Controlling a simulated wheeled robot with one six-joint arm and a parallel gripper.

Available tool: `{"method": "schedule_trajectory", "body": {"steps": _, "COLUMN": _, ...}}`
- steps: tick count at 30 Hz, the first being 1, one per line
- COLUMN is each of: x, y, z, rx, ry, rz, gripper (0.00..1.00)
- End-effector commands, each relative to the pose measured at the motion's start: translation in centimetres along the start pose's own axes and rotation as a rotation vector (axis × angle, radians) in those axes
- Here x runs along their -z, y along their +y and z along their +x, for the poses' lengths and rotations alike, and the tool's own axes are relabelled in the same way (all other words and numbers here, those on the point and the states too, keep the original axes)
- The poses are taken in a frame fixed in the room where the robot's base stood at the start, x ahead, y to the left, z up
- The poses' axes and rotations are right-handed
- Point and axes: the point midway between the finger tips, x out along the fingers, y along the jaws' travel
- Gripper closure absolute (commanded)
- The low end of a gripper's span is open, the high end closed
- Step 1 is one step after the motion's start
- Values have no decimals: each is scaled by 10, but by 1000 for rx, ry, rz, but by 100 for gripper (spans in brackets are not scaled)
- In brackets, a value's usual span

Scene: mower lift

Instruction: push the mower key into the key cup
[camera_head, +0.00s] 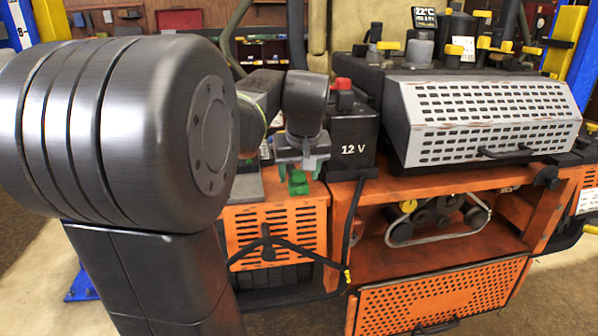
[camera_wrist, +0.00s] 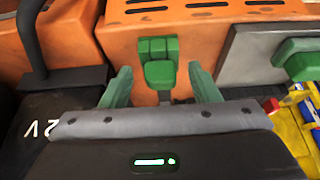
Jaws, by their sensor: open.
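My gripper (camera_wrist: 160,68) is open in the wrist view, with one green finger on each side of a green two-part piece (camera_wrist: 158,48). This piece has a wider block and a rounded lobe, and stands against the orange panel. A gap shows between the piece and each finger. I cannot tell whether it is the mower key, the key cup or both together. In the head view my gripper (camera_head: 300,160) points down beside the battery, and the green piece (camera_head: 298,184) shows just below it at the orange panel's top edge.
The black 12 V battery (camera_head: 352,140) stands close to the right of my gripper in the head view. A perforated grey cover (camera_head: 490,112) is farther right. A second green part (camera_wrist: 300,60) sits on a grey plate in the wrist view. Black bars (camera_head: 265,242) cross the orange front panel (camera_head: 290,218).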

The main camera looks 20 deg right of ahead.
Motion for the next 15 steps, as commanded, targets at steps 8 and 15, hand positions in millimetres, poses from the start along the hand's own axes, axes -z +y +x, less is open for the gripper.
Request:
{"method": "schedule_trajectory", "body": {"steps": 8, "x": 1, "y": 0, "z": -23, "rx": -1, "ry": 3, "rz": 0, "gripper": 44}}
{"method": "schedule_trajectory", "body": {"steps": 15, "x": 1, "y": 0, "z": -79, "rx": -2, "ry": 5, "rz": 0, "gripper": 44}}
